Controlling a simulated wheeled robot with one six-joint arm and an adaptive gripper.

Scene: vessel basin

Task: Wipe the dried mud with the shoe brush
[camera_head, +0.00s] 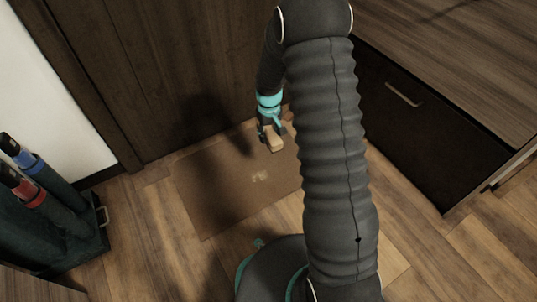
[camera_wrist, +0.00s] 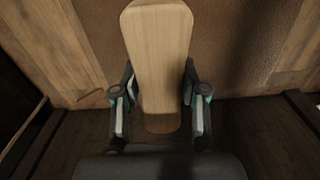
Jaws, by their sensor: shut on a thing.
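The shoe brush (camera_head: 273,142) has a pale wooden back. My gripper (camera_head: 271,131) is shut on it and holds it over the far part of the brown mat (camera_head: 205,191). In the wrist view the brush (camera_wrist: 160,50) stretches up the picture between the two fingers of my gripper (camera_wrist: 159,108). Its bristles are hidden beneath the wood. The dried mud (camera_head: 260,177) is a small pale patch on the mat, a little nearer than the brush and apart from it.
A dark wooden door (camera_head: 180,60) stands behind the mat. A dark cabinet with a drawer handle (camera_head: 404,95) is at the right. A dark stand (camera_head: 60,245) holds rolled umbrellas at the left. Wooden floor (camera_head: 150,225) lies around the mat.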

